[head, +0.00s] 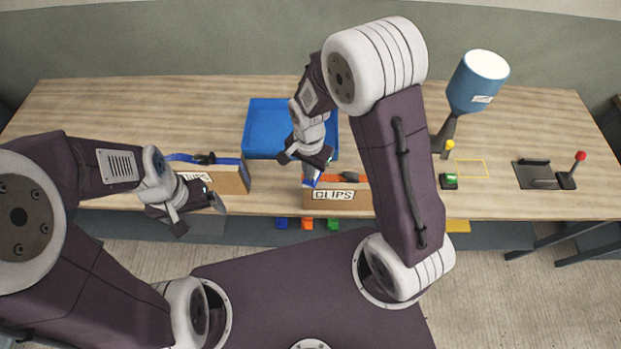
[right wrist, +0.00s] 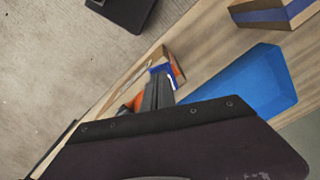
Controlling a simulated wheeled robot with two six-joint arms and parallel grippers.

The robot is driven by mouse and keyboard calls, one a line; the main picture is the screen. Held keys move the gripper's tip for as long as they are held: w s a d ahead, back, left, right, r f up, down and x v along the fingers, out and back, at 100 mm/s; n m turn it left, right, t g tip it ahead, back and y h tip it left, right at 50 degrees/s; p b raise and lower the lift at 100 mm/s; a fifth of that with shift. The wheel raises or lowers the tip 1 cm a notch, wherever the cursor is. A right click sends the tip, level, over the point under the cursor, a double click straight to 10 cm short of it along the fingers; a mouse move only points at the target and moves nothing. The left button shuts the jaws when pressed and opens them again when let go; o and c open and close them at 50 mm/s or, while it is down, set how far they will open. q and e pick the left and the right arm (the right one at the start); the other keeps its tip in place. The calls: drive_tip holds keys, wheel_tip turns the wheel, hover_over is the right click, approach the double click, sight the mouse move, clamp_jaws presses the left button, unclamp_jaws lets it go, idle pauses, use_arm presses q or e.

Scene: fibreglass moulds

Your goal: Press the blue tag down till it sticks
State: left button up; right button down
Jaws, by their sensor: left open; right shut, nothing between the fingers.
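A cardboard box labelled CLIPS (head: 363,203) stands near the table's front edge, with orange pieces inside. A small blue patch (head: 309,176), which looks like the blue tag, shows at its left end. In the right wrist view blue (right wrist: 159,68) with a white strip shows at the box's end, just beyond the fingers. My right gripper (head: 312,173) is shut and empty, pointing down at that end. Its fingers partly hide the patch, and I cannot tell whether they touch it. My left gripper (head: 197,212) is open and empty in front of the left box.
A second cardboard box (head: 232,181) with blue contents stands at the left. A blue tray (head: 262,149) lies behind the boxes. To the right are a blue hopper (head: 474,92), a green button (head: 450,181) and a red-knobbed lever (head: 579,158). The table's far left is clear.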

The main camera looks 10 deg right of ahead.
drive_tip(key=shift+f+b, duration=0.3)
drive_tip(key=shift+f, duration=0.15)
idle(0.6)
wheel_tip(320, 180, up, 7)
drive_tip(key=p, duration=0.6)
